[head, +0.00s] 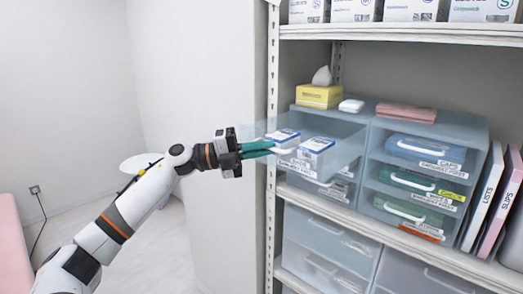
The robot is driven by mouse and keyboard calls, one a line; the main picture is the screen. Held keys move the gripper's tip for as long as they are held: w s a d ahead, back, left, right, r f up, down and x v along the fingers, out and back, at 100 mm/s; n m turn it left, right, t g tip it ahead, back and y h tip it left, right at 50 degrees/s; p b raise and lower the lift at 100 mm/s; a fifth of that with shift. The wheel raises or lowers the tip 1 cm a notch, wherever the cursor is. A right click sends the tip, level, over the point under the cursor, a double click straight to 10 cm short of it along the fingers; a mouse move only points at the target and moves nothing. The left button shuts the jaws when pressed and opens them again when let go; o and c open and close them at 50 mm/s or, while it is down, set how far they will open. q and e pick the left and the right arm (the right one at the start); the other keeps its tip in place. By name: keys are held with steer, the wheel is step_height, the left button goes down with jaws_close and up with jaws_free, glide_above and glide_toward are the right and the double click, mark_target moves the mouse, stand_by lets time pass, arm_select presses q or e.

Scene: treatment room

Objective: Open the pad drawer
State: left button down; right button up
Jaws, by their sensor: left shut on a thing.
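The pad drawer (345,150) is a clear bluish drawer at the top of the left drawer unit (365,115). It stands pulled out toward the front left, past the shelf edge. White and blue boxes (317,145) lie in it. Its white handle (284,151) is on the front, with a small label (300,164) that seems to begin with "PADS". My left gripper (272,149), with teal fingers, is shut on the handle; the fingers partly hide it. My right gripper is not in view.
The right drawer unit (472,137) has several closed drawers. A yellow tissue box (319,97), a white item (352,105) and a pink folded cloth (406,112) lie on top. A metal shelf post (271,200) stands close to my gripper. Binders (485,195) stand at right.

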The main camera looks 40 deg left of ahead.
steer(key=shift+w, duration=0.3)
arm_select(q)
steer(key=c, duration=1.5)
jaws_free()
steer(key=shift+c, duration=0.2)
